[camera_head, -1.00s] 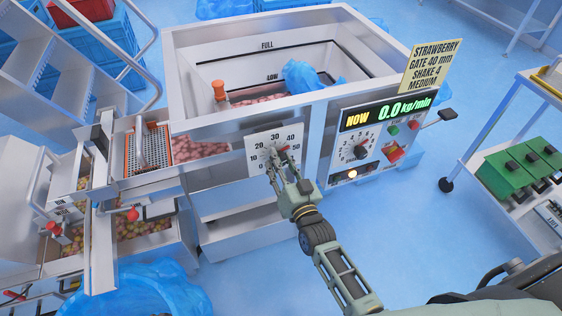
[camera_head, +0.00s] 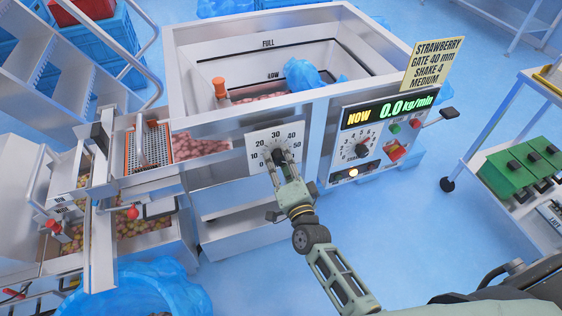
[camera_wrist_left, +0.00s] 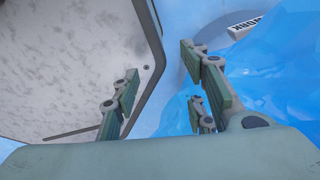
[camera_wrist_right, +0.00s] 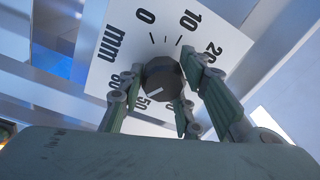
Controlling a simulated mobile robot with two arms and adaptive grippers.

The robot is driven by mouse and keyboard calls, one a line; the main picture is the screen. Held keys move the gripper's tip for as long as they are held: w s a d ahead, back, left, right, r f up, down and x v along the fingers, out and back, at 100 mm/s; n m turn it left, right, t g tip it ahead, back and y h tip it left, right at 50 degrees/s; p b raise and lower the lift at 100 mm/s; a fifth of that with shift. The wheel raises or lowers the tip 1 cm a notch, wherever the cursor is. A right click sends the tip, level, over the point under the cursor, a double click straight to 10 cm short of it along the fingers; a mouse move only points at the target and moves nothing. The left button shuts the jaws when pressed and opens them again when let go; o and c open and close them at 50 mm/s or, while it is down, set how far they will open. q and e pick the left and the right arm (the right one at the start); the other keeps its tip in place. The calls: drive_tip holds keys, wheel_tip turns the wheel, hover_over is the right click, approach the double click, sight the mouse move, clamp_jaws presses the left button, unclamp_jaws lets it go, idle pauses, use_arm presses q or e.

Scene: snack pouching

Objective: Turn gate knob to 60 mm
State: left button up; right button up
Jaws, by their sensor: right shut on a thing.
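The gate knob (camera_wrist_right: 165,78) is a dark round knob on a white dial plate (camera_head: 262,140) marked in mm, on the front of the steel machine. In the head view the fingers hide part of the knob and dial. My left gripper shows only in the left wrist view (camera_wrist_left: 162,85); its fingers are apart with nothing between them.
A control panel (camera_head: 375,141) with a smaller knob and a 0.0 kg/min display is right of the dial. The hopper (camera_head: 184,72) is behind. Blue film (camera_wrist_left: 270,75) lies near my left gripper.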

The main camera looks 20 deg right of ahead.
drive_tip(key=shift+d+f+m, duration=0.1)
drive_tip(key=shift+d+m, duration=0.05)
drive_tip(key=shift+m, duration=1.05)
drive_tip(key=shift+f, duration=0.1)
drive_tip(key=o, duration=1.1)
drive_tip(key=shift+c, duration=0.2)
drive_tip(key=shift+s, duration=0.2)
drive_tip(key=s, duration=1.1)
drive_tip(key=shift+s+f, duration=0.25)
drive_tip(key=shift+s, duration=0.1)
drive_tip(key=shift+f, duration=0.1)
